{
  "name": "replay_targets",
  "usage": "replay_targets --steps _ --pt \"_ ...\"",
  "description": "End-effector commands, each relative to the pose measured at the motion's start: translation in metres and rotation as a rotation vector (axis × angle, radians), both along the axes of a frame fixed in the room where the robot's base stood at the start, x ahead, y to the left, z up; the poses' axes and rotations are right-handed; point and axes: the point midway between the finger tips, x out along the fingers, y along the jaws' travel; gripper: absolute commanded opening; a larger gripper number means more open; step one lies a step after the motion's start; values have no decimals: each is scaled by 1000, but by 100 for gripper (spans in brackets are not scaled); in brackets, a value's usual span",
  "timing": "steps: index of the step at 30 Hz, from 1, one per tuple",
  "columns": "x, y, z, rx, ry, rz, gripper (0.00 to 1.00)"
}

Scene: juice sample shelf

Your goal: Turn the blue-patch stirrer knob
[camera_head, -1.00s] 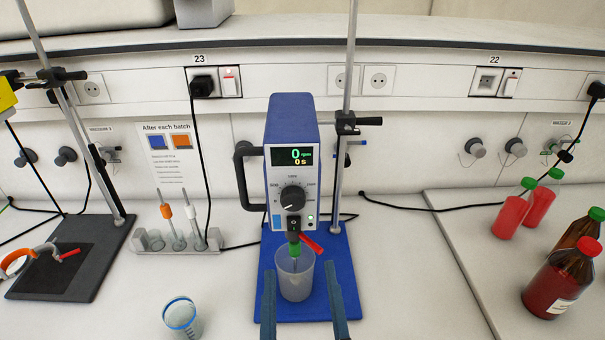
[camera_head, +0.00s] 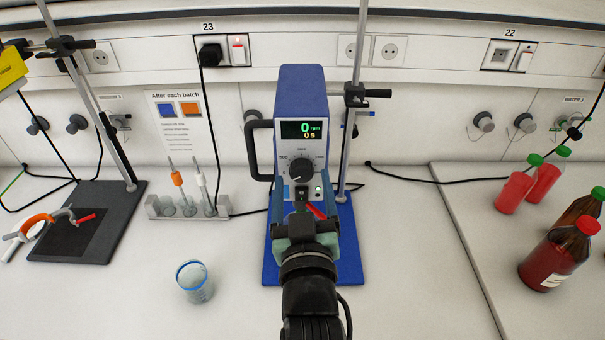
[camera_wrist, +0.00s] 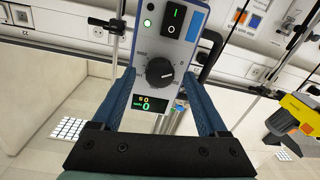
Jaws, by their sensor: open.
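The stirrer (camera_head: 301,92) is a blue upright unit with a grey front panel, on a blue base plate. Its black round knob (camera_head: 301,168) sits below a display reading 0 rpm and 0 s. The knob shows upside down in the wrist view (camera_wrist: 159,72), with the blue patch (camera_wrist: 195,23) on the panel beyond it. My gripper (camera_head: 303,208) is in front of the stirrer, just below the knob in the head view. In the wrist view my open fingers (camera_wrist: 158,78) appear on either side of the knob, touching nothing visibly.
A small blue-rimmed beaker (camera_head: 194,282) stands left of the base plate. A rack (camera_head: 188,207) with electrodes and a dark plate (camera_head: 85,225) lie farther left. Red bottles (camera_head: 551,262) stand at right. A stand rod (camera_head: 355,100) rises beside the stirrer.

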Motion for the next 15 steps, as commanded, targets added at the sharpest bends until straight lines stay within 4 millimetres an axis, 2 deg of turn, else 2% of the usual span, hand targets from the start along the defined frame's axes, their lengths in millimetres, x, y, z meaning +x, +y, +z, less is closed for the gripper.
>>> replay_targets --steps 5,13,15 --pt "9 0 0 0 0 0 76" --pt "10 0 0 0 0 0 76" --pt "10 0 0 0 0 0 66"
